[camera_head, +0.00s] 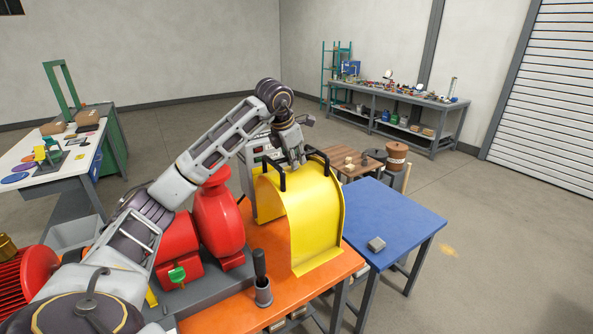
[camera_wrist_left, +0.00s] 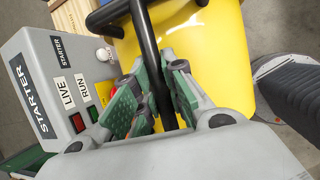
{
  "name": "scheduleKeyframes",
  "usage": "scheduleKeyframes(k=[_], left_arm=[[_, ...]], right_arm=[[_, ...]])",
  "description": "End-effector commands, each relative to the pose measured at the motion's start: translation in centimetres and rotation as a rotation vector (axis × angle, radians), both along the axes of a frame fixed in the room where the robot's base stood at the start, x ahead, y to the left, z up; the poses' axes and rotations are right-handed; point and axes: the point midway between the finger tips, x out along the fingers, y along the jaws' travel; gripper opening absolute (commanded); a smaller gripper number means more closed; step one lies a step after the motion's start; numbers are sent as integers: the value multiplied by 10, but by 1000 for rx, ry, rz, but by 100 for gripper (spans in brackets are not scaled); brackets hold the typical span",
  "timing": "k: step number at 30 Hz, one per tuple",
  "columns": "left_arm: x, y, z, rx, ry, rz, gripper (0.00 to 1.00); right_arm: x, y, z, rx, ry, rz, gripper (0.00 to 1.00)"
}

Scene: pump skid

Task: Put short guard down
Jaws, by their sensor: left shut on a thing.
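The short guard (camera_head: 318,225) is a curved yellow cover with black bar handles on top, upright over the right part of the orange bench top (camera_head: 235,312). I cannot tell whether its lower edge touches the bench. My left gripper (camera_head: 297,160) reaches down to it from above, at the guard's top. In the left wrist view, the green-padded fingers (camera_wrist_left: 155,100) are shut on a black handle bar (camera_wrist_left: 147,50), with the yellow guard (camera_wrist_left: 205,50) behind it. The far side of the guard is hidden. My right gripper is not in view.
A red pump (camera_head: 218,222) stands left of the guard. A grey starter box (camera_wrist_left: 55,85) is close beside my gripper. A black-handled tool stands in a grey cup (camera_head: 263,293) in front.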

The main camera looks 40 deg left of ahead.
Motion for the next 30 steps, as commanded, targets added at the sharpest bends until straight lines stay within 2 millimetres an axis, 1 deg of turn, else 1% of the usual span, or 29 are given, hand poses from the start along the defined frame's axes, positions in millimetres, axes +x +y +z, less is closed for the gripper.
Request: scheduleKeyframes(k=[9,18,24,30], left_arm=[[0,1,-22,-1,-3,1,0],[0,1,-43,1,-5,1,0],[0,1,-49,0,-7,1,0],[0,1,-49,0,-7,1,0]], right_arm=[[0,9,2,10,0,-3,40],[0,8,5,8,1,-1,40],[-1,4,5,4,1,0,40],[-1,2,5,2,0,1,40]])
